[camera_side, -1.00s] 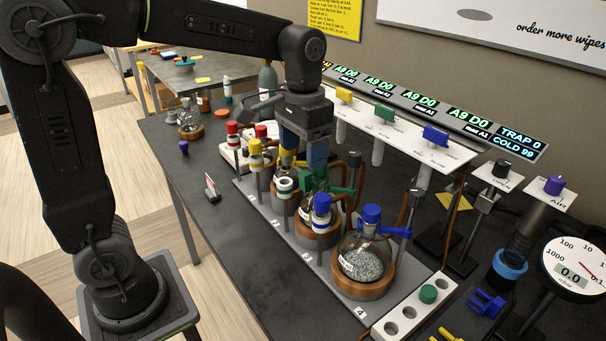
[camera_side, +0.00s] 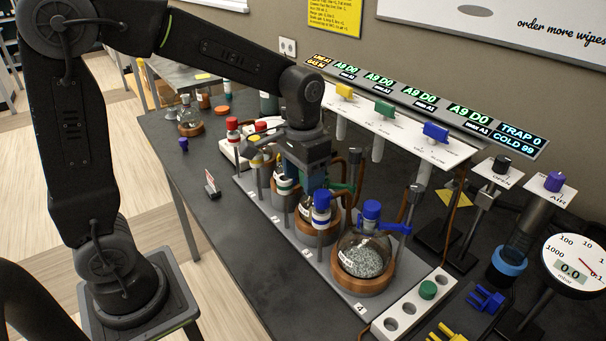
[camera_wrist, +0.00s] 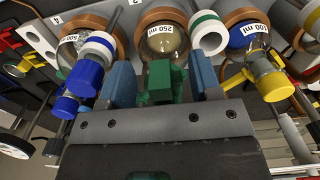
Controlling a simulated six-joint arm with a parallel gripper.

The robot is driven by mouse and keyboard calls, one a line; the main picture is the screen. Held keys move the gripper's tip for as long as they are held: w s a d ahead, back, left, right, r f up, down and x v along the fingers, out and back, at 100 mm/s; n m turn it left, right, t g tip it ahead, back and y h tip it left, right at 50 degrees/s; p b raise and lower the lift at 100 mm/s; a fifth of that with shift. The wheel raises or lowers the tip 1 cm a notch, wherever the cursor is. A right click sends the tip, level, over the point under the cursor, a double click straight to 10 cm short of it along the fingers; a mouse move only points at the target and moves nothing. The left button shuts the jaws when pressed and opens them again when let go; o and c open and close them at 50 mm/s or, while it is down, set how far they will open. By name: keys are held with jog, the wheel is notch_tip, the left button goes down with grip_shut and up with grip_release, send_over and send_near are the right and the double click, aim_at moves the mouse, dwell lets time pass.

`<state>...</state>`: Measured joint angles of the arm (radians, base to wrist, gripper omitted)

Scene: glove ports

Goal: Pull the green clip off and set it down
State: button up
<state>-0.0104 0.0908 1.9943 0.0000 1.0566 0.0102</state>
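The green clip (camera_wrist: 160,82) is on the neck of the 250 ml flask (camera_wrist: 165,42), in the middle of the wrist view. My gripper (camera_wrist: 160,66) has one blue finger on each side of the clip. A narrow gap shows on the clip's left; on its right the finger is very close, and I cannot tell if it touches. In the side view my gripper (camera_side: 312,182) is low over the flask row and hides most of the clip. A green arm or handle (camera_side: 343,186) shows to its right.
A flask with a blue cap (camera_side: 371,212) stands close on the right. A blue-capped tube (camera_side: 321,205) stands just in front of my gripper. A white rack (camera_side: 405,318) and a loose blue clip (camera_side: 486,299) lie at the front right. The dark bench is clear at the front left.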

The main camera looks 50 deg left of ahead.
jog(key=c, duration=0.7)
jog(key=shift+s, duration=0.15)
jog(key=shift+s+f, duration=0.1)
jog(key=shift+s, duration=1.8)
